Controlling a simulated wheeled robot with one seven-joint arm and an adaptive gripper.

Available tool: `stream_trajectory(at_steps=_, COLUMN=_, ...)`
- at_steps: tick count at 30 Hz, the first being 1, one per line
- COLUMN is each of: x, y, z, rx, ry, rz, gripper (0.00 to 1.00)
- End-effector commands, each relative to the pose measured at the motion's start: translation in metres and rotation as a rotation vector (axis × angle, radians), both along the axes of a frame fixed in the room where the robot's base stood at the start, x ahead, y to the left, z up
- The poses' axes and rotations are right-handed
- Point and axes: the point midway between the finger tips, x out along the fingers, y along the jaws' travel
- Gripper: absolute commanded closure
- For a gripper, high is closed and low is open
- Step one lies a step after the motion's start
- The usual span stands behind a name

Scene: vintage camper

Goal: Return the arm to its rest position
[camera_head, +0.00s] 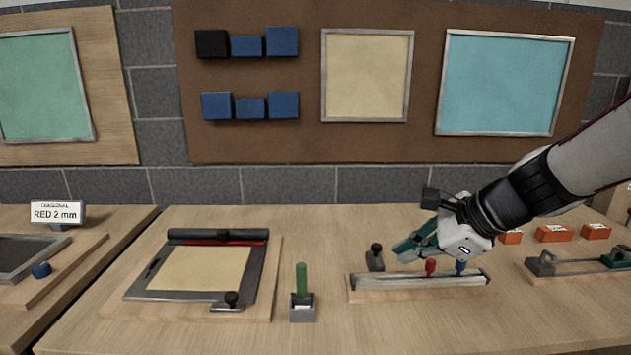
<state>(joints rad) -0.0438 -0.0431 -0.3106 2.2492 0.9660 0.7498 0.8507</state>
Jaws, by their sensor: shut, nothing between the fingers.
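My gripper (408,250) is at the end of my arm, which reaches in from the right edge. Its fingers are shut with nothing visible between them. They point left and slightly down, above the back edge of a metal rail fixture (395,283) on a wooden base. A red peg (430,267) and a blue peg (461,268) stand at that fixture, just below and beside the gripper. Whether the gripper touches anything there I cannot tell.
A black knobbed piece (375,258) stands left of the gripper. A green-handled tool (301,283) stands in a grey holder. A framed board (200,275) lies left, orange blocks (554,233) and another fixture (580,263) right. The front of the table is clear.

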Motion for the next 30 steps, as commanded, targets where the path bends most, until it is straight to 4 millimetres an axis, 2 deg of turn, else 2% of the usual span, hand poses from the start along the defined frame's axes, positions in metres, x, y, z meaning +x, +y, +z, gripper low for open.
stream_trajectory(at_steps=1, x=-0.027, y=0.009, z=0.019, rx=-0.071, ry=-0.048, rz=0.124, gripper=1.0)
stream_trajectory(at_steps=7, x=-0.121, y=0.025, z=0.049, rx=-0.404, ry=-0.205, rz=0.624, gripper=1.0)
stream_trajectory(at_steps=12, x=-0.194, y=0.016, z=0.061, rx=-0.718, ry=-0.298, rz=1.031, gripper=1.0)
stream_trajectory(at_steps=15, x=-0.227, y=0.004, z=0.065, rx=-0.889, ry=-0.32, rz=1.232, gripper=1.0)
stream_trajectory(at_steps=18, x=-0.25, y=-0.008, z=0.068, rx=-1.021, ry=-0.32, rz=1.384, gripper=1.0)
stream_trajectory(at_steps=21, x=-0.263, y=-0.017, z=0.069, rx=-1.106, ry=-0.31, rz=1.48, gripper=1.0)
stream_trajectory(at_steps=30, x=-0.268, y=-0.023, z=0.069, rx=-1.152, ry=-0.301, rz=1.535, gripper=1.0)
